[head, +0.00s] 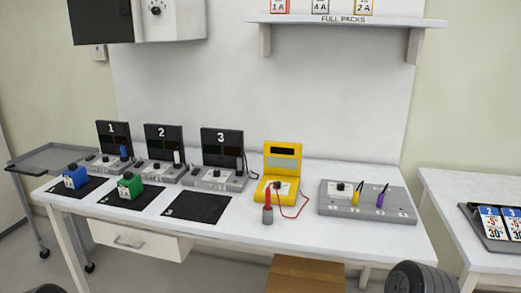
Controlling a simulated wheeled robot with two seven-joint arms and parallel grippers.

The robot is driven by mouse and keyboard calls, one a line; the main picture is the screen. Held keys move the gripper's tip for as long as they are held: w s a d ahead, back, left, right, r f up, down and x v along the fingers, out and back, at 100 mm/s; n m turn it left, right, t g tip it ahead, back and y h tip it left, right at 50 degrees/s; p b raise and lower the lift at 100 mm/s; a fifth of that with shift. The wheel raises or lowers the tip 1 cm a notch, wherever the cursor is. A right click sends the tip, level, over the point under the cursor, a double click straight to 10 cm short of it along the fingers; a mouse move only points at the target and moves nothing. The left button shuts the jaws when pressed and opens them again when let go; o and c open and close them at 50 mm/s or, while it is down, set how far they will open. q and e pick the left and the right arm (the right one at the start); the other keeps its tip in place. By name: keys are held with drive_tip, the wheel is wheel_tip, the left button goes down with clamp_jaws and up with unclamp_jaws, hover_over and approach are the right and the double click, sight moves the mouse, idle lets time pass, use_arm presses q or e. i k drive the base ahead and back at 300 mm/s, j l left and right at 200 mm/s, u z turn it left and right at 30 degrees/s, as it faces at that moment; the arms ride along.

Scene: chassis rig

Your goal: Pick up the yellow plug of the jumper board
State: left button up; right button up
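The jumper board (335,207) is a grey block on the right part of the white bench. A small yellow plug (355,199) with a dark top stands on it, right of a black knob (340,187) on a white plate. A purple plug (380,200) with a dark, tilted top stands to the right of the yellow one. The yellow plug looks seated in the board, but its lower end is too small to make out. Neither of my grippers is in view.
A yellow meter (283,165) with a red probe (268,199) and red lead stands left of the board. Three numbered stations (222,150) and black mats (197,207) fill the left side, with blue (75,178) and green (130,186) blocks. A shelf (345,21) hangs above.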

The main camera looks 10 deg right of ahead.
sight(356, 193)
drive_tip(key=z, duration=1.25)
drive_tip(key=i+l, duration=0.85)
drive_tip(key=i+j, duration=0.05)
